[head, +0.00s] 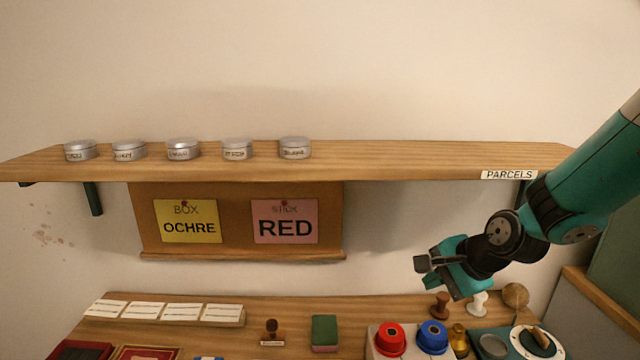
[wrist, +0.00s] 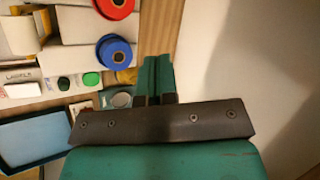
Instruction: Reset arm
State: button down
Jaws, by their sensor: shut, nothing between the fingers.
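My gripper (head: 424,264) hangs in the air above the right part of the table, in front of the wall and below the shelf's right end. Its fingers are shut with nothing between them. In the wrist view its two fingers (wrist: 158,78) lie side by side, over the tabletop near the wall. My teal arm comes in from the right side of the head view, bent at the wrist.
The wooden shelf (head: 420,158) carries several round tins at its left and a PARCELS label. Below it hangs a board (head: 236,192) with OCHRE and RED cards. The table (head: 275,306) holds a stamp (head: 271,332), a green block (head: 324,333), and red (head: 390,338) and blue (head: 432,336) round items.

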jog(key=s+a+r+n+g, duration=0.2)
jog(key=s+r+n, duration=0.1)
jog(key=s+n, duration=0.3)
jog(key=s+a+r+n+g, duration=0.2)
jog(key=s+r+n, duration=0.2)
jog(key=s+n, duration=0.3)
jog(key=s+a+r+n+g, duration=0.1)
jog(key=s+a+r+n, duration=0.2)
jog(key=s+n, duration=0.4)
jog(key=s+r, duration=0.1)
jog(key=s, duration=0.5)
jog(key=shift+s+g, duration=0.2)
jog(key=shift+g, duration=0.2)
jog(key=shift+r, duration=0.1)
